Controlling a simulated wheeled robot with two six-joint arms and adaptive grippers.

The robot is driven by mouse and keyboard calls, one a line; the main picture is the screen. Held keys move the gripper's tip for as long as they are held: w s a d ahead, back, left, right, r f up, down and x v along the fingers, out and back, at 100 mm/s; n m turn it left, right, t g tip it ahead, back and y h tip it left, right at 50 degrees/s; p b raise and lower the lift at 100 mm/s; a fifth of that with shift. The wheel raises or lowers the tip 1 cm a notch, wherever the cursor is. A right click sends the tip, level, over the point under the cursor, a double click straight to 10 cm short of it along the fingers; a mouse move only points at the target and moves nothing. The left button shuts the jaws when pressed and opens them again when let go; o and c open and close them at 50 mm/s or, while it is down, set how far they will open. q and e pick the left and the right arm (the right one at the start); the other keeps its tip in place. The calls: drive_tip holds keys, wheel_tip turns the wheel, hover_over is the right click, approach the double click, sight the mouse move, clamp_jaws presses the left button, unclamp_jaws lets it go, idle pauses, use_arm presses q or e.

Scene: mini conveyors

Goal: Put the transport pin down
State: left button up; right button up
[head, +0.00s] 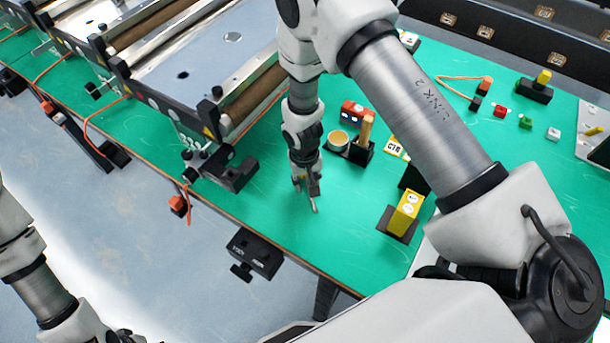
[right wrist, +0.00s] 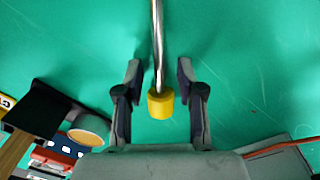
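The transport pin is a shiny metal rod with a yellow end cap. In the right wrist view the pin (right wrist: 159,100) lies between the two fingers of my right gripper (right wrist: 159,75), with a gap visible on both sides. The fingers are open. In the head view my right gripper (head: 308,188) points down low over the green table near its front edge. A thin silver tip of the pin (head: 315,208) shows below it; the rest is hidden by the gripper. I cannot tell whether the pin touches the table. My left gripper is out of view.
The green table (head: 345,230) is bare around the gripper. A holder with a wooden peg (head: 366,131), a cup (head: 338,140) and a red block (head: 352,112) stand just behind. A yellow block (head: 405,212) stands to the right. Conveyors (head: 200,85) fill the left.

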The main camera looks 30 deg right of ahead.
clamp_jaws()
drive_tip(key=shift+r, duration=0.15)
